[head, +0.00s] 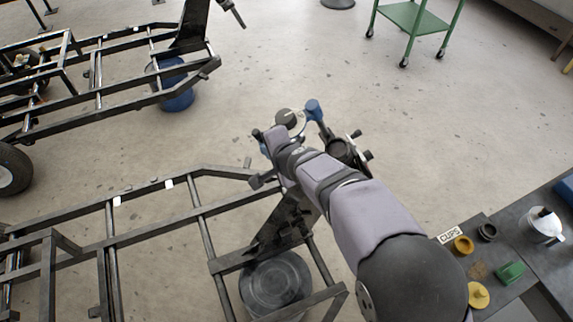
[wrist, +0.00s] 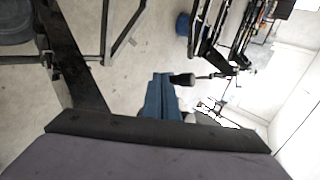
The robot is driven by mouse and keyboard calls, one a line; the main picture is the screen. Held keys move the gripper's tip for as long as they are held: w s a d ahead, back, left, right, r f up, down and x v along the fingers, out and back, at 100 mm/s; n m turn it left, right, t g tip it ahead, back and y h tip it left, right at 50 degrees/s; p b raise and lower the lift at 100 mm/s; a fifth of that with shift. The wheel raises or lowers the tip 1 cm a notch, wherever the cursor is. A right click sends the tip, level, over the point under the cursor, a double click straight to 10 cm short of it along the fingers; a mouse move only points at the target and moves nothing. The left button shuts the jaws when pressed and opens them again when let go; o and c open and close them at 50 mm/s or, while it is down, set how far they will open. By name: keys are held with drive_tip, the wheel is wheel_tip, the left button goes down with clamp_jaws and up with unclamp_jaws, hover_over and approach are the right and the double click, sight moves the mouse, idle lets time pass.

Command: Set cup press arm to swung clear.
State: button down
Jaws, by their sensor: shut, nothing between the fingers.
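My gripper (wrist: 162,78) shows its blue fingers in the wrist view, shut and empty. A dark, thick-ended handle (wrist: 183,79) on a thin rod is just right of the fingertips; I cannot tell whether they touch. In the head view my arm covers most of the gripper and part of the mechanism at the end of the dark upright. A blue-topped piece (head: 313,108) and a round dark part (head: 287,118) show beyond my wrist. I cannot tell for certain which part is the cup press arm, or its exact position.
A black tube frame (head: 150,238) fills the lower left, with a dark round container (head: 275,282) under its end. A second frame (head: 110,75) stands behind with a blue bucket (head: 178,90). A bench with cups (head: 463,245) is at right.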

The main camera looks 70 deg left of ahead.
drive_tip(key=f+b+v, duration=0.1)
drive_tip(key=v, duration=0.5)
drive_tip(key=d+f+b+v, duration=0.1)
drive_tip(key=b+v, duration=0.1)
drive_tip(key=v, duration=0.5)
drive_tip(key=shift+s+d, duration=0.25)
drive_tip(key=shift+s, duration=0.1)
drive_tip(key=shift+s, duration=0.1)
